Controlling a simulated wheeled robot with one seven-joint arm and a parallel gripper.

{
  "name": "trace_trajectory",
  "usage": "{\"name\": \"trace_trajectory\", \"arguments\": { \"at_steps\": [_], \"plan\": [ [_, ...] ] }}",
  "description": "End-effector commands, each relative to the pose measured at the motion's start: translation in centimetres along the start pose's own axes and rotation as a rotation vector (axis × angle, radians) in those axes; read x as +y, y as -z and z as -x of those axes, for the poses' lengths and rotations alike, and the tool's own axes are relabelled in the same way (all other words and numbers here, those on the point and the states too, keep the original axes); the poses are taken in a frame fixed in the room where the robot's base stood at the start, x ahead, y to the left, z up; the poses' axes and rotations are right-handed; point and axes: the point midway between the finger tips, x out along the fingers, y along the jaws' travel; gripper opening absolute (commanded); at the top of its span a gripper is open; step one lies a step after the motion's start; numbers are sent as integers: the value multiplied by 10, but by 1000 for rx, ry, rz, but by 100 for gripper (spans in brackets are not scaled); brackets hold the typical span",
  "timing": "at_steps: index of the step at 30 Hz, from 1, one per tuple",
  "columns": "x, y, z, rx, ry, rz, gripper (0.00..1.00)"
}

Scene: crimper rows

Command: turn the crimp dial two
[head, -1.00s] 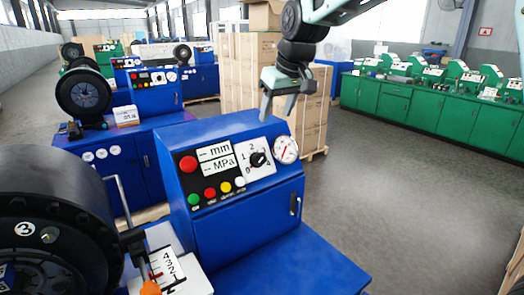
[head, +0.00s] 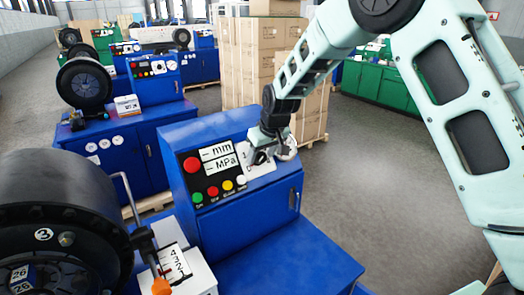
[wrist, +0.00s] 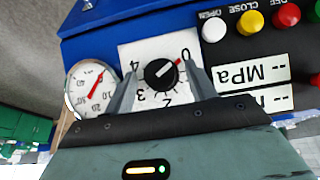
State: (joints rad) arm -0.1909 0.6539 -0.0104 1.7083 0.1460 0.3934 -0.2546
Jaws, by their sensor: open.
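The crimp dial (wrist: 161,73) is a round black knob with a red mark, on a white plate (wrist: 130,52) numbered 0 to 4. In the wrist view its red mark points close to the 0; the 1 is hidden behind a finger. My gripper (wrist: 160,71) is open, with one finger on each side of the dial and visible gaps between. In the head view my gripper (head: 264,152) is at the right part of the blue control box (head: 245,208) and covers most of the dial plate.
A pressure gauge (wrist: 91,88) sits beside the dial plate. A white button (wrist: 214,29), a yellow button (wrist: 250,22) and red buttons are on the same panel. A large black crimper head (head: 65,215) stands at the left. Open floor (head: 375,190) lies right of the box.

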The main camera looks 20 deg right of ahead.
Motion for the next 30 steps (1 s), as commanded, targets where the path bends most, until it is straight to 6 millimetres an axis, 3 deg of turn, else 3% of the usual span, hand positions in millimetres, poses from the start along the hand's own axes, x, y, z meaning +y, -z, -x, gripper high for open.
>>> {"name": "trace_trajectory", "arguments": {
  "at_steps": [8, 13, 14, 30],
  "plan": [
    [0, 0, -2, 0, 0, 0, 56],
    [0, 0, -2, 0, 0, 0, 14],
    [0, 0, -2, 0, 0, 0, 11],
    [4, -1, -5, 3, 77, -121, 11]
  ]
}}
